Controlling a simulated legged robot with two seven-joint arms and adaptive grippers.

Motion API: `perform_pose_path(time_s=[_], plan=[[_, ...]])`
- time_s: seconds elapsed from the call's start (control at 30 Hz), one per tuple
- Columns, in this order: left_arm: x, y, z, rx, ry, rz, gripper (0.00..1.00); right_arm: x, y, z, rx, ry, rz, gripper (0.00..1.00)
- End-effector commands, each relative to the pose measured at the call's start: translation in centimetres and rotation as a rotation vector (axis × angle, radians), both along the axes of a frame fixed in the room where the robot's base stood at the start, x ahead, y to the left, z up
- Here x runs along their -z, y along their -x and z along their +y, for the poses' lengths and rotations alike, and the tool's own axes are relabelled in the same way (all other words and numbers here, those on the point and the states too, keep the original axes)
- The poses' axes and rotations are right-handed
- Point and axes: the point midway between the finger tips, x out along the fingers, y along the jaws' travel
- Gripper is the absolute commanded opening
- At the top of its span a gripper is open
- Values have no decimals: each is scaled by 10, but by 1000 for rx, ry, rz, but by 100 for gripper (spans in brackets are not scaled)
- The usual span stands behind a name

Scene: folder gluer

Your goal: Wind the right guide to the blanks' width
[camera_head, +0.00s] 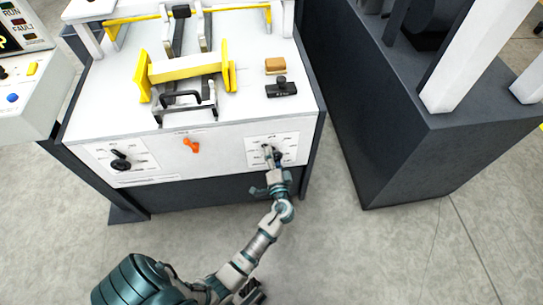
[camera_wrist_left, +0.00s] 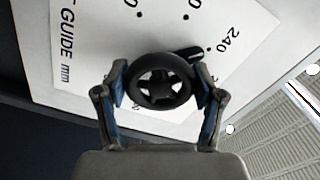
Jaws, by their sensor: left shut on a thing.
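The right guide's dial is a black spoked handwheel with a pointer (camera_wrist_left: 160,82) on a white scale plate (camera_head: 288,142). In the left wrist view the plate (camera_wrist_left: 85,45) reads "GUIDE mm", and the pointer lies near the 240 mark. My left gripper (camera_head: 271,154) is shut on the handwheel at the front panel; its fingers (camera_wrist_left: 161,90) sit on both sides of the rim. On the machine top stand two upright yellow plates (camera_head: 143,78) and (camera_head: 226,68), with a yellow bar (camera_head: 185,67) between them. My right gripper does not show.
A brown block (camera_head: 275,66) and a black item (camera_head: 281,89) lie on the top. A dark cabinet (camera_head: 400,150) stands to the right. The floor in front is open.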

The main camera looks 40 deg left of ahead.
Motion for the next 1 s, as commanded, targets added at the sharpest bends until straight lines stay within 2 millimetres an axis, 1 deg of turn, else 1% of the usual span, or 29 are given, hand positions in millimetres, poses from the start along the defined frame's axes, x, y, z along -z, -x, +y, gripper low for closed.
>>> perform_pose_path(time_s=[0.03,0.27,0.3,0.4,0.77,0.87,1.0], plan=[[5,2,1,-6,-6,19,33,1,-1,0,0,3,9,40],[7,3,1,-7,-6,22,33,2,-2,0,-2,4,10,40],[7,3,1,-6,-5,22,73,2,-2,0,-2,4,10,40],[6,2,1,-5,-6,20,94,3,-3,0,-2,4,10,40],[3,3,-2,-2,-7,13,94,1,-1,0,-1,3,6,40],[3,10,-10,-1,-6,13,94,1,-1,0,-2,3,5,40],[4,29,-32,0,-5,16,94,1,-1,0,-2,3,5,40]])
